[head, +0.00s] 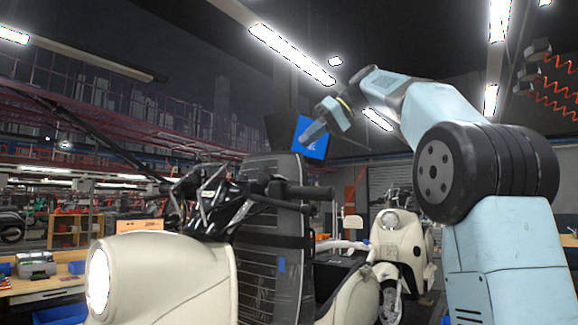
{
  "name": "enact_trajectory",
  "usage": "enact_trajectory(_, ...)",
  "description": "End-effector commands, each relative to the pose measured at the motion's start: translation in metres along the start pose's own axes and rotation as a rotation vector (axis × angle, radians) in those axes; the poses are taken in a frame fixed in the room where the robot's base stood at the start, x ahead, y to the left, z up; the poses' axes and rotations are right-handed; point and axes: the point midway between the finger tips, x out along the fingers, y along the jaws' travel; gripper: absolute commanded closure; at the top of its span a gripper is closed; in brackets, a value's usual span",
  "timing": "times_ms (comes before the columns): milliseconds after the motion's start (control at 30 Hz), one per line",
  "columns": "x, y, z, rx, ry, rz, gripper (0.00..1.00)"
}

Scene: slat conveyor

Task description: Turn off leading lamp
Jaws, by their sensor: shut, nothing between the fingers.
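A cream scooter (165,275) stands in the left foreground of the head view. Its round headlamp (98,280) faces left and looks bright white. Its dark handlebar (275,193) reaches right across the upper body. A second cream scooter (408,243) stands farther back, right of centre, and its round lamp (389,220) looks duller. My gripper (309,138) is raised above and right of the near handlebar, pointing down and left, shut and empty. It overlaps a blue screen-like panel (316,150); I cannot tell whether they touch.
A dark slatted upright surface (265,270) stands behind the near scooter. A workbench (45,286) with a small machine (36,264) and blue bins is at the left edge. Red coiled hoses (560,88) hang at upper right. The air left of my gripper looks clear.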

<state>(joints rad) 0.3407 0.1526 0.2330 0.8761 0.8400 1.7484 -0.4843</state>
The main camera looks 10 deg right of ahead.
Motion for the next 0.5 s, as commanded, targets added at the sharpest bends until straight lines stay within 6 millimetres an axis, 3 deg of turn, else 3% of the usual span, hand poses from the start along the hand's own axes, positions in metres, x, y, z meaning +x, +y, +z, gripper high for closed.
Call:
enact_trajectory(333,0.063,-0.002,0.001,-0.001,-0.003,-0.003,1.0)
enact_trajectory(500,0.074,-0.002,0.015,0.0,-0.002,-0.001,1.0)
